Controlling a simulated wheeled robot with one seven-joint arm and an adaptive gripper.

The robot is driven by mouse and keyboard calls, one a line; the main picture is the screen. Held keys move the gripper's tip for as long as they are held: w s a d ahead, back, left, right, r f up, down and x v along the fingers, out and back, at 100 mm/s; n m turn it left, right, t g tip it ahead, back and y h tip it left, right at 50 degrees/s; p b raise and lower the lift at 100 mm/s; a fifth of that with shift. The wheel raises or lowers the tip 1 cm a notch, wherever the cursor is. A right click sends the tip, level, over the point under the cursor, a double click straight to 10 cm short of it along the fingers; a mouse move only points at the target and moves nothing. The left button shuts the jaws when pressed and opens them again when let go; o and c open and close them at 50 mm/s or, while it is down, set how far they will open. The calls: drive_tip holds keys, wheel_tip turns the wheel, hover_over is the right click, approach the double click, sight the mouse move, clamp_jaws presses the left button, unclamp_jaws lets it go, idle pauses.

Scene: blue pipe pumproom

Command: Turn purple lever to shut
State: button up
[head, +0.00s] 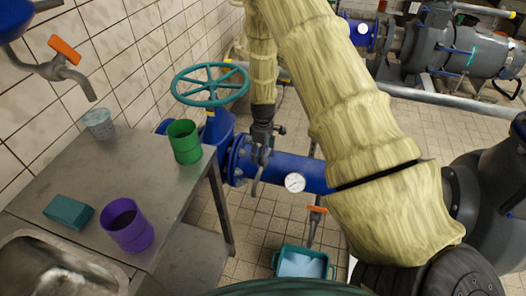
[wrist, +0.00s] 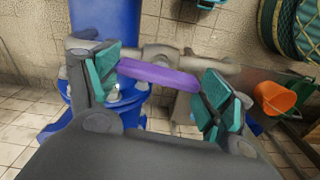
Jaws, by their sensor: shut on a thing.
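The purple lever (wrist: 158,76) lies between the teal-padded fingers of my gripper (wrist: 160,84) in the wrist view. One finger is at each end of it, and my gripper is shut on it. The lever sits on a grey-brown metal pipe or valve body (wrist: 165,55), beside a thick blue pipe (wrist: 104,30). In the head view my gripper (head: 261,160) points down in front of the blue pipe (head: 275,168). The lever cannot be made out there.
A metal table (head: 150,165) at left bears a purple cup (head: 126,226), a green cup (head: 184,142) and a teal block (head: 68,213). A teal handwheel (head: 210,84) stands behind. An orange-handled tap (head: 315,212) hangs over a teal basin (head: 288,262). An orange container (wrist: 275,98) is at right.

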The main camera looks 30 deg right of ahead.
drive_tip(key=m+p, duration=0.1)
drive_tip(key=m, duration=0.3)
drive_tip(key=shift+r, duration=0.1)
drive_tip(key=m+p, duration=0.1)
drive_tip(key=m, duration=0.4)
drive_tip(key=m+p, duration=0.1)
drive_tip(key=m, duration=0.3)
drive_tip(key=shift+d, duration=0.1)
drive_tip(key=shift+w+m, duration=0.1)
drive_tip(key=shift+m, duration=2)
drive_tip(key=o, duration=1)
